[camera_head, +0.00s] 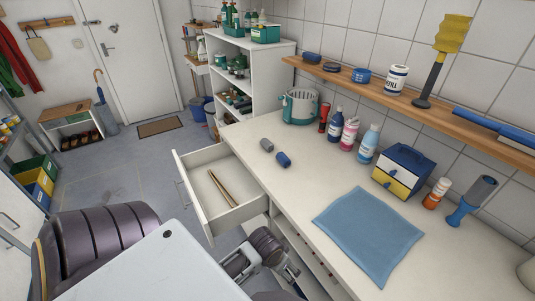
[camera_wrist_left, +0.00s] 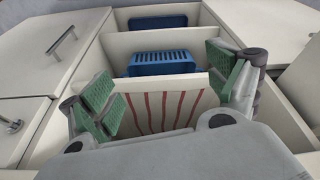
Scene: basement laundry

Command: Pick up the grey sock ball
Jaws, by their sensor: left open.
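The sock ball is not seen in that view. My right gripper is not in view.
The open drawer (camera_head: 203,160) juts out, holding thin wooden sticks. A blue cloth (camera_head: 370,236), bottles (camera_head: 350,133) and a small drawer box (camera_head: 401,171) occupy the counter. The wrist view shows white compartments with blue baskets (camera_wrist_left: 162,63) and something red-striped (camera_wrist_left: 160,108).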

